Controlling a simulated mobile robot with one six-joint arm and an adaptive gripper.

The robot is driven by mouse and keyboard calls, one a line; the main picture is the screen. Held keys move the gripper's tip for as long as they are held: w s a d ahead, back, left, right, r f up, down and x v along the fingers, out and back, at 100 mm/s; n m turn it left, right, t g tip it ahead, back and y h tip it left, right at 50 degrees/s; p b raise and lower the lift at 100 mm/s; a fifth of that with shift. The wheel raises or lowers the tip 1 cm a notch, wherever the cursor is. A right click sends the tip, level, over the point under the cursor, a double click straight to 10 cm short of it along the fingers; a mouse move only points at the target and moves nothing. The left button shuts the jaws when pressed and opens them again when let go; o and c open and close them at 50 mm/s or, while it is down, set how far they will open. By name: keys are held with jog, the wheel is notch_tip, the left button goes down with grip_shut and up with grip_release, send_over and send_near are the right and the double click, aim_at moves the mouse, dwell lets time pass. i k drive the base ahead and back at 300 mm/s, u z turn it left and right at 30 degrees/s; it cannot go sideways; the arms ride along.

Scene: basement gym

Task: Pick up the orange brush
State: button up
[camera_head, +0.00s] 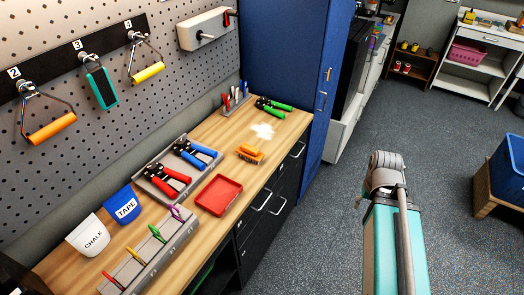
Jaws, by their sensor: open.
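The orange brush (250,153) lies on the wooden counter (225,140), close to its front edge. It is a small block with an orange top, and its lower part is hard to make out. A patch of white powder (262,131) lies just behind it. My teal arm link with a grey joint rises at the lower right, over the floor and apart from the counter. My gripper is not seen in this view.
Around the brush are a red tray (219,195), red-handled (168,180) and blue-handled (196,155) hand grips in a grey holder, and green-handled grips (274,106). A blue cabinet (290,60) stands beyond the counter. The floor (340,190) beside the counter is clear.

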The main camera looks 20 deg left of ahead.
aim_at(252, 153)
jog(key=z, duration=0.75)
jog(key=k, duration=1.15)
jog(key=u, duration=0.85)
jog(key=i, duration=0.65)
jog(key=u, duration=0.1)
